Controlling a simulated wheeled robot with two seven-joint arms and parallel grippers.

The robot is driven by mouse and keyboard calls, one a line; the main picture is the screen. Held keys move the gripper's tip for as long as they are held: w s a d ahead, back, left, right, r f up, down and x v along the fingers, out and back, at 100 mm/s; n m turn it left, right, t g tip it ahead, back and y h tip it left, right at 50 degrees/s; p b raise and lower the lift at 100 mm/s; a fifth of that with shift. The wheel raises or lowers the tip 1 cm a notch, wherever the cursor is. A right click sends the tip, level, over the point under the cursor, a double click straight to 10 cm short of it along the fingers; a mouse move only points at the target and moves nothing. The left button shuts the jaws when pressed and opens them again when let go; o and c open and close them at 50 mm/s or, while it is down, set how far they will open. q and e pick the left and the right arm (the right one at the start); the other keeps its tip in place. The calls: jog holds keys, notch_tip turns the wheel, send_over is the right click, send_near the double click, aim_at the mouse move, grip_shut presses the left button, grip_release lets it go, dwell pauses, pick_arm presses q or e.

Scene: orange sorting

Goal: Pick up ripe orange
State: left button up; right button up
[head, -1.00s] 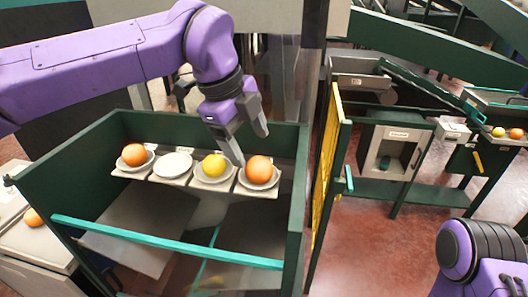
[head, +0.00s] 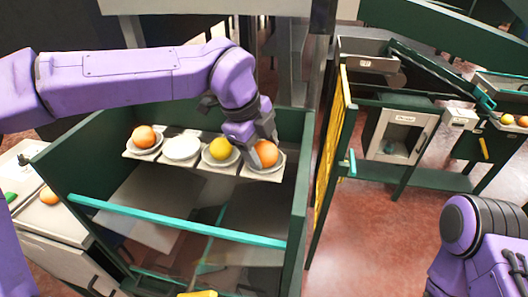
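A row of white dishes stands on a shelf inside the green-walled bin. An orange (head: 266,154) sits on the rightmost dish (head: 262,170). My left gripper (head: 260,146) is down at this orange, with its fingers close beside and behind it. Whether they press on it is unclear. A yellow fruit (head: 220,149) lies on the dish just left of it. Another orange (head: 144,137) sits on the leftmost dish, and the dish between (head: 182,148) is empty. Part of my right arm shows at the lower right, but its gripper cannot be made out.
The bin's green wall (head: 90,160) and a teal bar (head: 180,221) bound the dishes. A yellow mesh panel (head: 335,150) stands to the right. An orange (head: 49,195) lies on the left counter. Several fruits lie at the far right. Red floor is open at right.

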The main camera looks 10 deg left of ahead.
aim_at(265, 144)
pick_arm(q)
jog(key=shift+c, duration=0.4)
jog(key=shift+r, duration=0.35)
notch_tip(265, 144, up, 3)
jog(key=shift+f+b, duration=0.2)
jog(key=shift+b, duration=0.25)
jog(key=s+a+r+b, duration=0.4)
jog(key=s+r, duration=0.5)
jog(key=s, duration=0.4)
jog(key=shift+a+r+b, duration=0.35)
jog(key=shift+a+b, duration=0.05)
jog(key=shift+a, duration=0.4)
